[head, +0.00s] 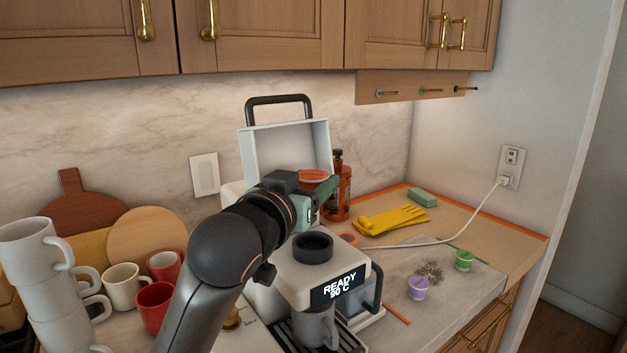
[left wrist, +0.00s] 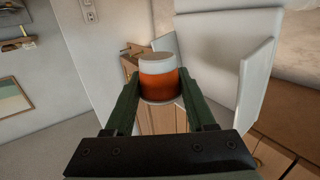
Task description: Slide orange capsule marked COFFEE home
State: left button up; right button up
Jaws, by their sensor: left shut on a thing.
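My left gripper (head: 325,190) is above and behind the coffee machine (head: 292,268), whose display reads READY 90 C. In the left wrist view its two dark green fingers (left wrist: 163,108) are shut on an orange capsule (left wrist: 160,83) with a pale band at one end. Its COFFEE marking cannot be read. The black round opening (head: 313,243) on top of the machine is empty-looking, in front of and below the gripper. A pale raised lid or box with a black handle (head: 285,143) stands behind the gripper. My right gripper is out of view.
Yellow gloves (head: 393,219), a brown bottle (head: 343,190) and a white cord (head: 470,226) lie or stand behind. Mugs (head: 40,275) crowd the left.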

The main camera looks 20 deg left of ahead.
pick_arm(q)
jog(key=shift+h+p, duration=0.3)
jog(key=shift+p, duration=0.1)
jog(key=shift+f+b, duration=2.05)
jog(key=shift+f, duration=0.9)
jog(key=shift+p, duration=1)
jog(key=shift+f+b, duration=0.6)
jog(key=shift+f, duration=0.45)
jog(key=shift+f, duration=0.1)
